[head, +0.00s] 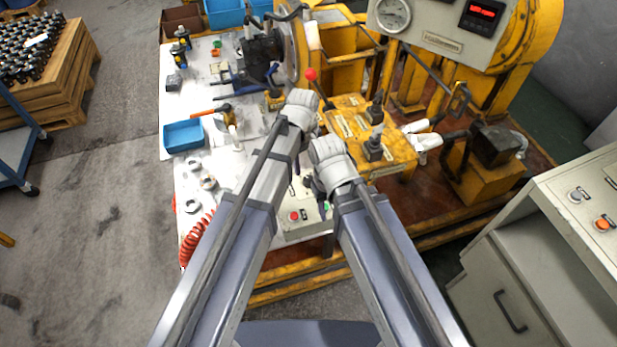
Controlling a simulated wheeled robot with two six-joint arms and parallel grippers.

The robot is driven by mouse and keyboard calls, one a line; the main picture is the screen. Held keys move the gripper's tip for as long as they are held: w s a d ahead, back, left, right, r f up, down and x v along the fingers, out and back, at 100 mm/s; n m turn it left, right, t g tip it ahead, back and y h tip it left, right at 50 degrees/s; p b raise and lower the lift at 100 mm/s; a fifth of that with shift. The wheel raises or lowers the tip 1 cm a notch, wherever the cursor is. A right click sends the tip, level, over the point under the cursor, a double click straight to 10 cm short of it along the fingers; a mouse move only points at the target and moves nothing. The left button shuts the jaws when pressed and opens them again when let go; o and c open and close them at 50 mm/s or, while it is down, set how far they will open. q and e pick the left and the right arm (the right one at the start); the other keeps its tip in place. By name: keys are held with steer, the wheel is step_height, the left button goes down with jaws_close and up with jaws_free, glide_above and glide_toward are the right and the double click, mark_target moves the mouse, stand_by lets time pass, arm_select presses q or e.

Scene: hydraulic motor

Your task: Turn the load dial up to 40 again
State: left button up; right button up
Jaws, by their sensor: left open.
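The control box (301,228) stands at the front edge of the white bench, with a red button (293,216) and a green button at its right. The load dial cannot be made out clearly; my arms cover part of the box. My left gripper (316,190) seems to be the small dark part showing between my two arms, open, just above the box's back right part. Whether it touches a knob is hidden. My right gripper cannot be made out. A round gauge (392,15) and a red digital display (483,10) are on the panel at the top; their readings are too small to read.
The white bench (185,235) holds a blue bin (184,135), a hammer, several rings and a red coiled hose (196,238). The yellow machine (362,130) with a red-knobbed lever stands behind my arms. A grey cabinet (560,240) stands at the right.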

mark_target(309, 179)
arm_select(q)
steer(key=shift+w+d+f+b, duration=0.1)
steer(key=shift+f+b, duration=1.8)
steer(key=shift+f, duration=0.05)
steer(key=shift+w+d+f+b, duration=0.1)
steer(key=shift+f+b, duration=1.75)
steer(key=shift+f, duration=0.05)
steer(key=shift+s, duration=0.1)
steer(key=shift+c, duration=0.2)
jaws_close()
